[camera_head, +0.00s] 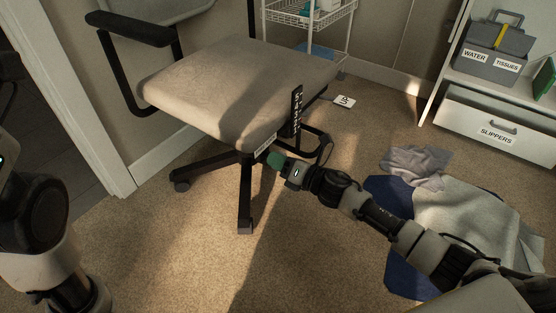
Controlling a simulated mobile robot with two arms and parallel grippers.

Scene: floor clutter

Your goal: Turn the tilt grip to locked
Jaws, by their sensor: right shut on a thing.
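The office chair (235,85) stands left of centre, with a beige seat, black armrest and black star base. A green tilt grip (275,159) shows under the seat's right front edge, beside a small white label (265,145) too small to read. My right gripper (283,166) comes in from the lower right and is shut on the tilt grip. Its fingers partly hide the grip, and I cannot tell which setting it is at. My left arm shows at the left edge; its gripper is out of the picture.
A black lettered strip (297,110) stands upright at the seat's right side. Grey cloths (468,215) and a blue mat (400,270) lie on the carpet under my right arm. A slippers drawer (490,130) is at right. Carpet in front of the chair is clear.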

